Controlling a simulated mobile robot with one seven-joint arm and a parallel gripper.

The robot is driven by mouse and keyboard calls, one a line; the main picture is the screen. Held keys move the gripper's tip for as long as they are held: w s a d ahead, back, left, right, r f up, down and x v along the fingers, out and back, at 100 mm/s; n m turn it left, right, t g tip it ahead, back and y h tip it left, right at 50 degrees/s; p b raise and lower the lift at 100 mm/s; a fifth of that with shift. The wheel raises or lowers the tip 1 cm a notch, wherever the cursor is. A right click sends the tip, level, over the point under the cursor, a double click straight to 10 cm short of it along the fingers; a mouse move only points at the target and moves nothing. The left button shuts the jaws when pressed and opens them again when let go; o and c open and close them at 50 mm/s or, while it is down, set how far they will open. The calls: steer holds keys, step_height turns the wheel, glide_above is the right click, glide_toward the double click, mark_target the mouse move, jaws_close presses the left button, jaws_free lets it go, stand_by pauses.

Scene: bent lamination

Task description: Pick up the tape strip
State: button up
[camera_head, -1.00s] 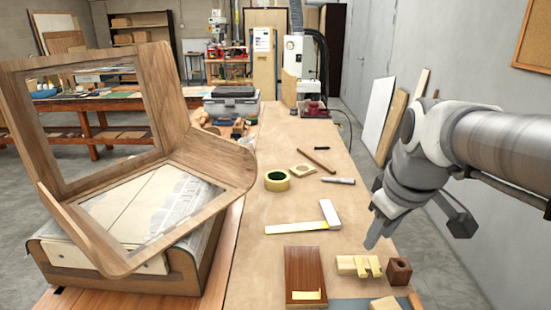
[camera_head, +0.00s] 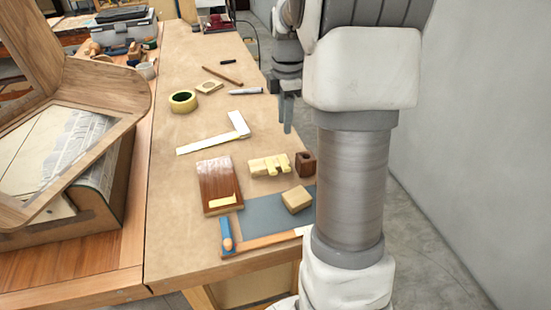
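A short pale yellow tape strip (camera_head: 222,201) lies on the near end of a reddish-brown wooden board (camera_head: 219,176) on the workbench. My gripper (camera_head: 281,108) is beyond it and to the right, raised near the bench's right edge. Its fingers look apart with nothing between them, though part of it is hidden behind my arm. A green-cored roll of yellow tape (camera_head: 183,101) sits farther back.
An L-shaped square (camera_head: 212,140) lies behind the board. Notched yellow blocks (camera_head: 269,166), a dark brown block (camera_head: 305,163) and a light block (camera_head: 296,199) are to its right. A blue-handled tool (camera_head: 226,234) lies in front. A curved wooden frame (camera_head: 93,85) stands left.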

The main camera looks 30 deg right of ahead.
glide_above(288, 169)
steer(key=a, duration=0.1)
steer(key=f, duration=0.7)
steer(key=w+f, duration=0.1)
steer(key=f, duration=0.2)
steer(key=shift+f+b, duration=0.15)
steer(key=shift+b, duration=0.25)
steer(key=shift+s+d+f, duration=0.15)
steer(key=shift+f, duration=0.75)
steer(key=shift+s+d+f, duration=0.15)
steer(key=shift+f, duration=0.75)
steer(key=shift+s+d+f, duration=0.15)
steer(key=shift+f, duration=0.75)
jaws_close()
